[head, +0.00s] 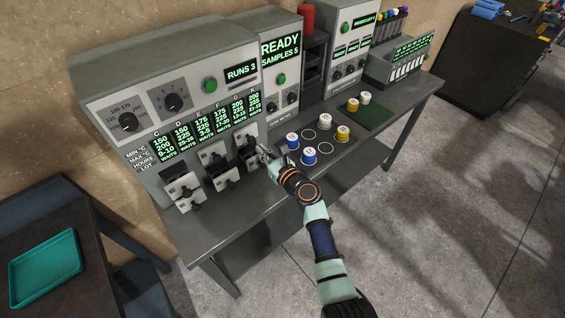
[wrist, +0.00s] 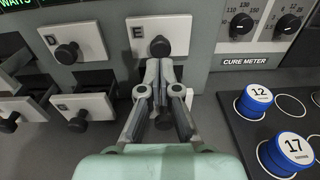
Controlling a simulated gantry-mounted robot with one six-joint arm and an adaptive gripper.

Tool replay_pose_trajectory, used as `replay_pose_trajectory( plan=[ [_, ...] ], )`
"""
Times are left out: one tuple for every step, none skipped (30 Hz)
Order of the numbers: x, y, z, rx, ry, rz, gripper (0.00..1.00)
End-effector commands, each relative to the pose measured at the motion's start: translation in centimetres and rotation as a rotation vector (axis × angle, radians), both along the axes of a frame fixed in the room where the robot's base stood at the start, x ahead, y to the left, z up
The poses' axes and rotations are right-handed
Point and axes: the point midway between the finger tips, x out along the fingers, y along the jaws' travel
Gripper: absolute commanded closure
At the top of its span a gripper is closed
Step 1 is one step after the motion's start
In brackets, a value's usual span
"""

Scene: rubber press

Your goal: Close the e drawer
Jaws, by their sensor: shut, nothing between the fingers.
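The E drawer (wrist: 131,45) has a pale front marked "E" and a black round knob. It is at the top centre of the wrist view. In the head view it is in the rightmost drawer column (head: 242,139). My gripper (wrist: 160,63) is shut and empty, its fingertips just below the E knob in the wrist view. I cannot tell whether they touch the knob or front. How far the E drawer stands out is unclear. My gripper also shows in the head view (head: 263,155), at the right side of that column. It partly hides what lies below the E drawer.
Other knobbed drawers (wrist: 84,110) sit to the left, several of them standing out. A cure meter (wrist: 262,25) is on the right. A dark mat with numbered blue-sided pots (wrist: 258,102) lies at lower right. A teal tray (head: 45,268) is on a separate table.

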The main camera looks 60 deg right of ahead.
Motion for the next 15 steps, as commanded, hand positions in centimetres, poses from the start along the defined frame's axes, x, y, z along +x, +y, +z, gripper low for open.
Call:
replay_pose_trajectory(
  plan=[
    [-1.5, 0.5, 0.7, 0.001, 0.002, -0.003, 1.00],
    [-2.4, 0.7, 0.8, 0.001, 0.001, -0.004, 1.00],
    [-3.5, 1.1, 0.8, 0.001, 0.001, -0.003, 1.00],
    [-4.2, 1.3, 0.8, 0.001, 0.000, -0.004, 1.00],
    [-5.0, 1.6, 0.9, 0.001, 0.000, -0.004, 1.00],
    [-5.9, 1.9, 0.8, 0.001, 0.000, -0.004, 1.00],
    [-6.5, 2.1, 0.8, 0.001, 0.000, -0.004, 1.00],
    [-7.1, 2.3, 0.8, 0.000, -0.001, -0.004, 1.00],
    [-7.8, 2.6, 0.8, 0.002, -0.001, -0.003, 1.00],
    [-8.2, 2.7, 0.8, 0.000, -0.001, -0.003, 1.00],
    [-8.6, 2.8, 0.8, 0.000, -0.001, -0.003, 1.00],
    [-8.9, 3.0, 0.7, 0.000, -0.001, -0.003, 1.00],
    [-9.1, 3.0, 0.8, 0.000, -0.002, -0.003, 1.00],
    [-9.3, 3.1, 0.8, 0.000, -0.002, -0.002, 1.00],
    [-9.4, 3.2, 0.7, 0.000, -0.002, -0.002, 1.00]
  ],
)
